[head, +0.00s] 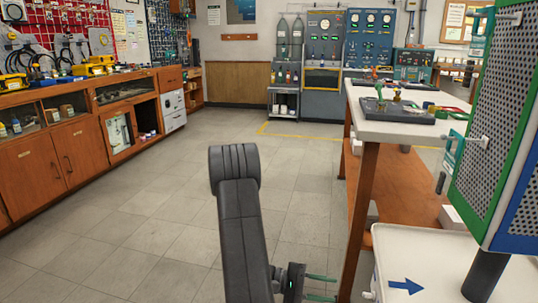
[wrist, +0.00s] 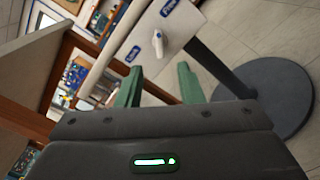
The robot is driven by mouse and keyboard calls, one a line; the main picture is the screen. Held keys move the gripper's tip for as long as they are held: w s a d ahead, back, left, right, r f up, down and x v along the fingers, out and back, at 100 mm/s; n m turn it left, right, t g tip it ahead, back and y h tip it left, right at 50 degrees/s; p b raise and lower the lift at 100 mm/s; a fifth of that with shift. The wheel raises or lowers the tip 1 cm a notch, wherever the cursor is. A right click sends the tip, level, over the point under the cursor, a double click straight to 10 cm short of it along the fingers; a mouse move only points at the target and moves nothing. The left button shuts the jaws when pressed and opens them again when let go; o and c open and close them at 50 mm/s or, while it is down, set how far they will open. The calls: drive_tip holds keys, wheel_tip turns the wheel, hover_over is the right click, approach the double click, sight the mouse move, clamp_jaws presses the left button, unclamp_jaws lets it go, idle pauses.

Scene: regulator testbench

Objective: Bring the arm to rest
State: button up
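My arm (head: 240,235) shows dark grey in the lower middle of the head view, a bent link rising over open floor. My gripper (head: 322,287) is low in the head view, with its two green fingers pointing right, apart and with nothing seen between them. In the wrist view my gripper (wrist: 159,69) also shows two green fingers spread apart and empty. The wrist picture is tilted. It looks past the fingers at a white surface with blue marks (wrist: 168,8) and a small white fitting (wrist: 158,42).
A white-topped bench (head: 385,128) with a dark tray (head: 400,112) stands right of my arm. A white cart top with a blue arrow (head: 405,286) and a perforated panel (head: 500,130) are close at right. Wooden cabinets (head: 75,158) line the left. The floor between is clear.

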drive_tip(key=p, duration=0.1)
approach(363, 295)
drive_tip(key=b+x, duration=0.4)
drive_tip(key=x, duration=0.5)
drive_tip(key=shift+d+r+p, duration=0.25)
drive_tip(key=shift+p, duration=0.1)
drive_tip(key=shift+n+p, duration=0.55)
drive_tip(key=shift+n, duration=0.15)
drive_tip(key=n+p, duration=0.4)
drive_tip(key=shift+n, duration=0.4)
drive_tip(key=shift+f+n+p, duration=0.2)
drive_tip(key=shift+n+p, duration=0.65)
drive_tip(key=shift+n, duration=0.85)
drive_tip(key=shift+a, duration=0.1)
